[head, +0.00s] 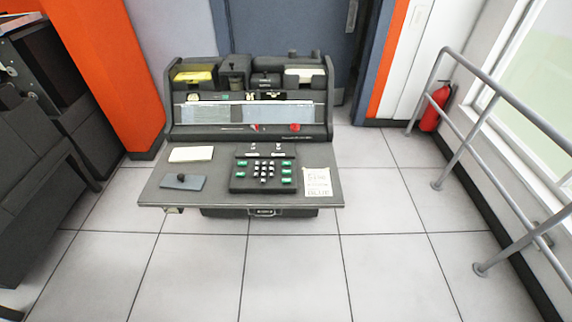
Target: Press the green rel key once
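A dark punch machine (250,105) stands ahead of me with a grey desk shelf (222,200) at its front. A black keypad (236,186) sits in the middle of the shelf. It has light keys in the centre and several green keys, in a column at its right (287,171) and at its left (242,163). The lettering on the keys is too small to read, so I cannot tell which green key is rel. Neither of my grippers is in view.
Left of the keypad lie a cream card stack (191,154) and a blue-grey plate with a dark knob (183,182). A paper note (317,182) lies right of it. Grey railings (465,150) and a red extinguisher (434,108) stand at right. The floor in front is clear.

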